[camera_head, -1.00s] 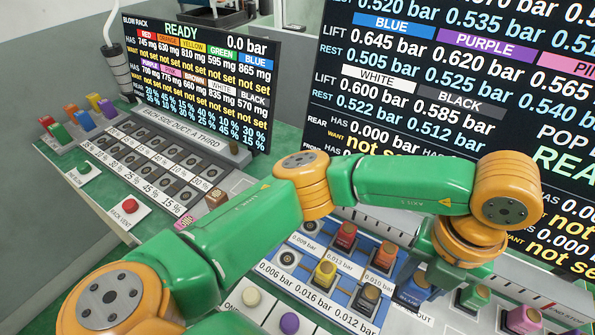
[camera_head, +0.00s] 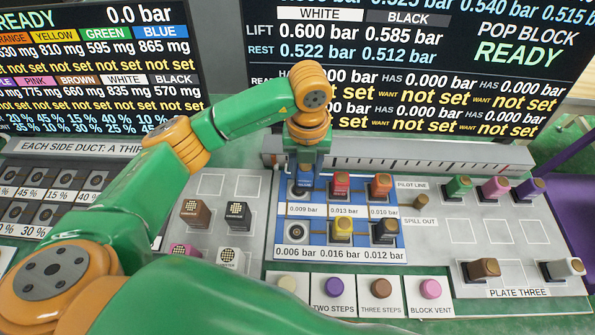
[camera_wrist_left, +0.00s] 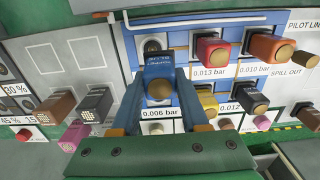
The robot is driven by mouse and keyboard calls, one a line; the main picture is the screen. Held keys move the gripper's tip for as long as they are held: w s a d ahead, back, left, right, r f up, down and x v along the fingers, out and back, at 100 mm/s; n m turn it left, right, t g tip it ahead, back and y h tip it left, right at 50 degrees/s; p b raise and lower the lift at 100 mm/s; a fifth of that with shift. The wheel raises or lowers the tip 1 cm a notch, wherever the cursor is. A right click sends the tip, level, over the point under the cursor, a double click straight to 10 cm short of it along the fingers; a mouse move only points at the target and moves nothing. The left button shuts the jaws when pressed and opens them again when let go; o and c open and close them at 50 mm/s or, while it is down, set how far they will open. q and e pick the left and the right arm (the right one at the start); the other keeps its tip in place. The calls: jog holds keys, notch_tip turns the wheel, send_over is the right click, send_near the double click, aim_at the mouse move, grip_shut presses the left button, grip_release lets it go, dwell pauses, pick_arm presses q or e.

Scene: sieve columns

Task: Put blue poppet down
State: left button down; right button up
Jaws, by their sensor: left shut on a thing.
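My left gripper (camera_head: 303,168) points down over the back left corner of the blue block (camera_head: 322,225). It is shut on the blue poppet (camera_wrist_left: 158,72), which sits between the two fingers in the wrist view. In that view a round socket (camera_wrist_left: 152,44) shows just beyond the poppet. In the head view the 0.009 bar socket (camera_head: 300,193) is partly visible below the gripper. I cannot tell whether the poppet touches the block. The 0.006 bar socket (camera_head: 293,253) in front is empty. My right gripper is out of view.
Beside the gripper stand a red poppet (camera_head: 341,185) and an orange one (camera_head: 380,186). A yellow one (camera_head: 342,230) and a black one (camera_head: 385,232) stand in front. Brown (camera_head: 195,213) and black-topped (camera_head: 238,215) pieces stand left. A ruled rail (camera_head: 400,155) runs behind.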

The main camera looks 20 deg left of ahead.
aim_at(299, 176)
pick_arm(q)
jog(key=shift+w+a+f, duration=0.25)
jog(key=shift+a+f, duration=0.7)
jog(key=shift+f, duration=0.15)
jog(key=f, duration=0.1)
jog(key=f+p, duration=0.1)
jog(key=shift+d+f+p, duration=0.2)
jog(key=shift+f+p, duration=0.1)
jog(key=shift+f, duration=0.05)
jog(key=shift+f+b, duration=0.3)
jog(key=shift+f, duration=0.1)
jog(key=shift+c, duration=2)
grip_release()
jog(key=shift+r, duration=0.1)
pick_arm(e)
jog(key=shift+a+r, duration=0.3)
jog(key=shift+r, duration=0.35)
pick_arm(q)
jog(key=shift+r, duration=0.1)
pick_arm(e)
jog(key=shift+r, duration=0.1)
pick_arm(q)
jog(key=shift+r, duration=0.3)
notch_tip(299, 176, up, 12)
jog(key=shift+f+b, duration=0.2)
jog(key=shift+b, duration=0.55)
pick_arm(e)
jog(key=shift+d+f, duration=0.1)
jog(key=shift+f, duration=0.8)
